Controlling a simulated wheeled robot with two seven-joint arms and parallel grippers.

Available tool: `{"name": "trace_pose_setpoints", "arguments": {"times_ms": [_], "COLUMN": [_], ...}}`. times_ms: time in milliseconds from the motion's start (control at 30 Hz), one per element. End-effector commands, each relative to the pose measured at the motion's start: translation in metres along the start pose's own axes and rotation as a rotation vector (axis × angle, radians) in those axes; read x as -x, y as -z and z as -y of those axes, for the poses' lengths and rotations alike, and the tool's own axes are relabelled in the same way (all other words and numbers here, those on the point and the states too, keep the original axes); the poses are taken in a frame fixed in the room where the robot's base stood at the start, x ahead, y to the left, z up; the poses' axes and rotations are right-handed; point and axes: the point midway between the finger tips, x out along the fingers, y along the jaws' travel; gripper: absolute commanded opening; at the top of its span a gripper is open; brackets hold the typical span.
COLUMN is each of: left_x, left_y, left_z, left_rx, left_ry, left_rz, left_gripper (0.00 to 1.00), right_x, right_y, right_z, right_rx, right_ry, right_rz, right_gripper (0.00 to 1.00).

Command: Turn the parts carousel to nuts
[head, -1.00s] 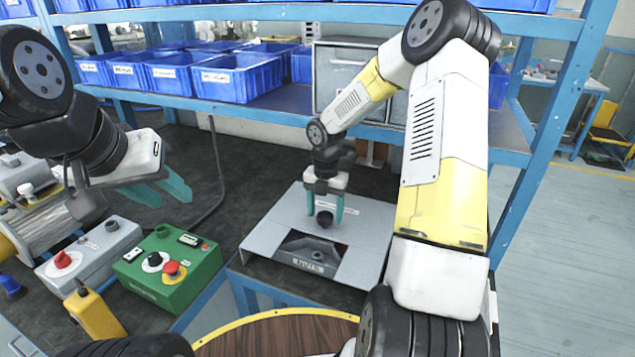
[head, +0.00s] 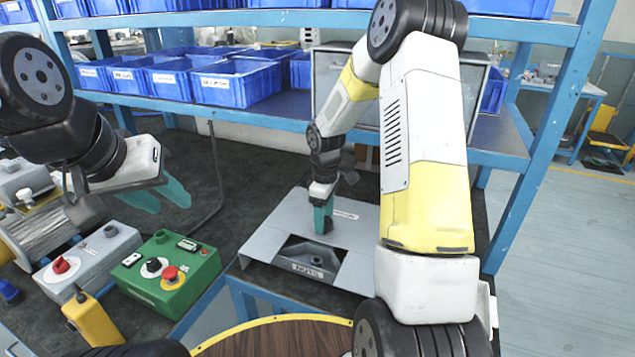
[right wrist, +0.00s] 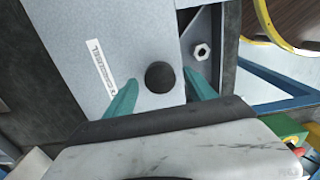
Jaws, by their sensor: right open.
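The parts carousel (head: 264,238) is a grey metal housing with a window (head: 312,252) in its front. My right gripper (head: 323,222) is open over the knob. Its teal fingers stand on either side of the knob with gaps, also in the right wrist view (right wrist: 163,92). In the head view the gripper hides the knob. My left gripper (head: 163,196) is open and empty above the bench.
A green control box (head: 168,273) with a red button and a grey box (head: 88,262) with a red knob stand left of the carousel. Blue bins (head: 235,80) fill the shelf behind. A round wooden top (head: 275,338) with a yellow rim is in front.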

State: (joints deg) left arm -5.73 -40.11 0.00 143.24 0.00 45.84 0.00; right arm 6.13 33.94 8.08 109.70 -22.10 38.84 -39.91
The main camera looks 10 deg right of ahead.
Motion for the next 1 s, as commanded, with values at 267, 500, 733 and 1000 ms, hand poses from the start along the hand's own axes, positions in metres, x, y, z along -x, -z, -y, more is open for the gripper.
{"name": "trace_pose_setpoints", "arguments": {"times_ms": [267, 500, 733, 1000], "left_x": [0.0, 0.0, 0.0, 0.0], "left_y": [0.0, 0.0, 0.0, 0.0], "left_z": [0.0, 0.0, 0.0, 0.0], "left_rx": [0.0, 0.0, 0.0, 0.0], "left_ry": [0.0, 0.0, 0.0, 0.0], "left_rz": [0.0, 0.0, 0.0, 0.0], "left_gripper": [0.36, 0.36, 0.36, 0.36], "right_x": [0.0, 0.0, 0.0, 0.036], "right_y": [0.0, 0.001, 0.001, 0.001], "right_z": [0.0, 0.0, 0.001, -0.001], "right_rx": [-0.446, -0.835, -1.209, -1.388], "right_ry": [-0.001, -0.002, -0.001, -0.002], "right_rz": [0.0, 0.0, 0.0, -0.006], "right_gripper": [0.64, 0.64, 0.64, 0.64]}}
